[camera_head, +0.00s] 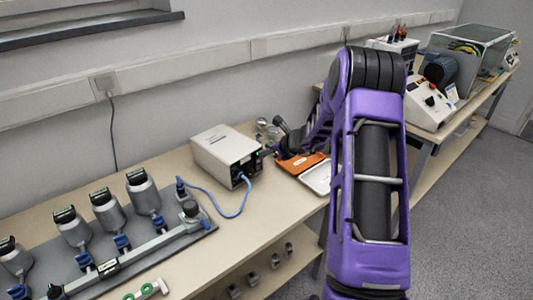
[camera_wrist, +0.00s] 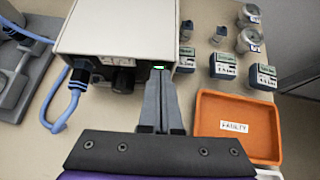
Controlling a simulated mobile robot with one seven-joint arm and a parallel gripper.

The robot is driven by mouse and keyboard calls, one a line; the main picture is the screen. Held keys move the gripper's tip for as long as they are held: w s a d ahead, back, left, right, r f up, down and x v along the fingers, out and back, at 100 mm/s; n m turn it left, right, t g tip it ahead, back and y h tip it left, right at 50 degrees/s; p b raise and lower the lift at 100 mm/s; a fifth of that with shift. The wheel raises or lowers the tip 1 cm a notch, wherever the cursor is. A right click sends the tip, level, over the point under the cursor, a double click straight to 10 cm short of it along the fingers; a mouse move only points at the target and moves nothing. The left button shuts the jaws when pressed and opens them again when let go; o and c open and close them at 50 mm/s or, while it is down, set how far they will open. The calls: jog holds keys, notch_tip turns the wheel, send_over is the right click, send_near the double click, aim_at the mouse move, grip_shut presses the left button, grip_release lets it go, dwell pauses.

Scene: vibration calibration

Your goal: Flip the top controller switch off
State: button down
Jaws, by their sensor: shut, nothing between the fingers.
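The controller (camera_head: 226,150) is a white box on the bench, with a dark front panel facing right in the head view. In the wrist view the controller (camera_wrist: 120,28) fills the upper left. A green-lit switch (camera_wrist: 158,68) shows on its panel, right at my fingertips and partly hidden by them. My gripper (camera_wrist: 160,76) is shut with nothing between its fingers, pointing at the panel. I cannot tell whether it touches the switch. In the head view my gripper (camera_head: 268,151) is small beside the panel. Whether a second switch is on the panel is hidden.
A blue cable (camera_wrist: 63,110) runs from the panel's left side, beside a dark knob (camera_wrist: 123,80). An orange tray (camera_wrist: 236,125) labelled "FAULTY" lies right of my gripper. Several small sensor blocks and jars stand behind it. A grey rig (camera_head: 110,262) occupies the bench's left.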

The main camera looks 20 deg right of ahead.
jog(key=shift+w+a+r, duration=0.15)
jog(key=shift+w, duration=0.1)
jog(key=shift+w+r+p, duration=0.1)
jog(key=shift+r+p, duration=0.55)
jog(key=shift+r, duration=0.25)
